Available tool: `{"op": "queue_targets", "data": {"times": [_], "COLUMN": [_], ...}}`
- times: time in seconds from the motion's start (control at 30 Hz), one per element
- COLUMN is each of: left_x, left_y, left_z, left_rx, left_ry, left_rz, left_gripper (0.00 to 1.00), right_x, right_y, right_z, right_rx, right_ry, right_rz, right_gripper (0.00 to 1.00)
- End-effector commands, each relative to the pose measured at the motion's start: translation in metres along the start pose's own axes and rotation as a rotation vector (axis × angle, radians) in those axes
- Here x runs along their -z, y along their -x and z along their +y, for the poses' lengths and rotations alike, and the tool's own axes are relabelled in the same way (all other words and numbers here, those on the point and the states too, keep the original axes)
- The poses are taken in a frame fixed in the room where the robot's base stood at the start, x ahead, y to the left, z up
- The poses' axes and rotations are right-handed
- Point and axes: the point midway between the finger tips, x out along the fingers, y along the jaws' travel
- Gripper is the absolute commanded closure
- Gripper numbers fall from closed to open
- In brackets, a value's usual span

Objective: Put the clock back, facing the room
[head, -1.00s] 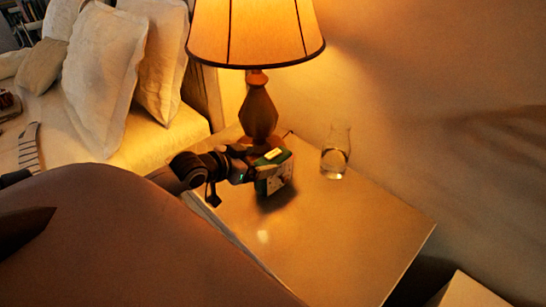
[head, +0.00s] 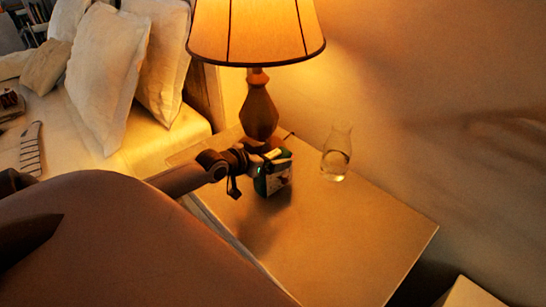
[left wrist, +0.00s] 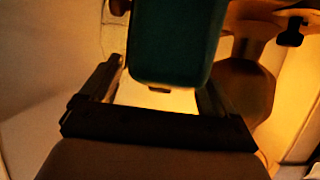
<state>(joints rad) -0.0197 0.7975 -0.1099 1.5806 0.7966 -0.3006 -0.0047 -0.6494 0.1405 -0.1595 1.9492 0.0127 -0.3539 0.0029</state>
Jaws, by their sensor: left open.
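The clock (head: 277,176) is a small green box with a pale face, standing on the nightstand (head: 340,235) in front of the lamp base. Its pale face is turned toward the right front of the head view. My left gripper (head: 258,160) is open at the clock's left and upper side. In the left wrist view the green clock body (left wrist: 175,40) lies ahead between the two spread fingers. Contact between fingers and clock cannot be made out. My right gripper is not in view.
A lit lamp (head: 260,110) stands right behind the clock. A glass (head: 336,155) with clear liquid stands to its right, near the wall. The nightstand's front is clear. The bed with pillows (head: 108,75) is at the left.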

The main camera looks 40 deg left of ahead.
Motion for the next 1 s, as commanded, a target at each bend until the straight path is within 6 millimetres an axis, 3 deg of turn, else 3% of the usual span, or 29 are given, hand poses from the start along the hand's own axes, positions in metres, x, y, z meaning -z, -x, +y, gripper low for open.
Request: {"op": "queue_targets", "data": {"times": [0.4,0.67,0.7,1.0], "left_x": [0.0,0.0,0.0,0.0088], "left_y": [-0.0086,-0.0085,-0.0085,-0.0059], "left_z": [0.0002,0.0003,0.0003,0.0], "left_rx": [0.0,0.0,0.0,0.0], "left_ry": [0.0,0.0,0.0,-0.002], "left_rz": [-0.001,-0.001,-0.001,0.006], "left_gripper": [0.11,0.95,1.0,1.0], "right_x": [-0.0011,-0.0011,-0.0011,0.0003], "right_y": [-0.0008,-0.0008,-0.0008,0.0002], "right_z": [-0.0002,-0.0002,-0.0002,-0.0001], "right_rx": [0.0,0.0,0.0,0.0], "right_ry": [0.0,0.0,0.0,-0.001], "right_rz": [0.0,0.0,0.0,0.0], "right_gripper": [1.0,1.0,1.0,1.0]}}
